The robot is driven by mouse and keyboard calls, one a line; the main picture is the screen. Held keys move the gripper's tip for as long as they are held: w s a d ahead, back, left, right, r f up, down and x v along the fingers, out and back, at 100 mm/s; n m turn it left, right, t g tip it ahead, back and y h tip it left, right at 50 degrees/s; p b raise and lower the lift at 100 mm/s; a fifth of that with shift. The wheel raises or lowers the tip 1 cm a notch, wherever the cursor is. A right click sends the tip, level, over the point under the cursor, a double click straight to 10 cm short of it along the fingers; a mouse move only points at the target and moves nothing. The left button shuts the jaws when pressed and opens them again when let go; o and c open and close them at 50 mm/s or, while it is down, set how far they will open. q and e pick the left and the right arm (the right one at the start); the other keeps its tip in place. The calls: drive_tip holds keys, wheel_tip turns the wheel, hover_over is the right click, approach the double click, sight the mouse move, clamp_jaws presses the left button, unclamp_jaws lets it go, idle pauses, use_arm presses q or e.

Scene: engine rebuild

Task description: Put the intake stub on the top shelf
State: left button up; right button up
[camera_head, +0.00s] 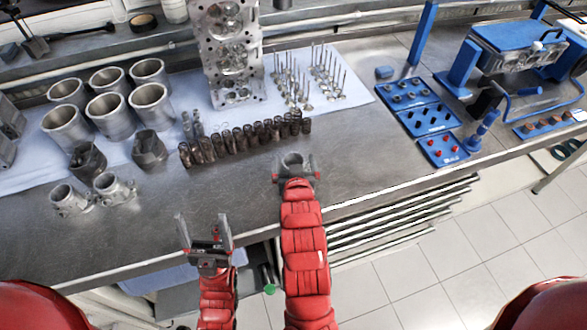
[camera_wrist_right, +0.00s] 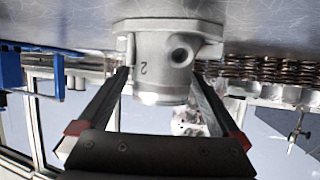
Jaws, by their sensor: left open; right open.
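A grey metal flanged part with a round bore, which looks like the intake stub (camera_head: 292,160), is on the metal bench near its front edge. In the right wrist view the stub (camera_wrist_right: 160,45) shows a side hole and a "2" mark. My right gripper (camera_head: 296,170) is open, with one finger on each side of the stub. I cannot tell whether the fingers touch it. My left gripper (camera_head: 204,222) is open and empty, near the bench's front edge, left of my right arm. A raised steel shelf (camera_head: 62,68) runs along the back.
Several cylinder liners (camera_head: 109,115) and two similar flanged parts (camera_head: 114,188) are at the left. A row of springs (camera_head: 240,140), upright valves (camera_head: 300,85) and a cylinder head (camera_head: 230,50) stand behind the stub. Blue trays (camera_head: 430,118) are at the right. The front left bench is clear.

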drive_tip(key=shift+x, duration=1.45)
clamp_jaws()
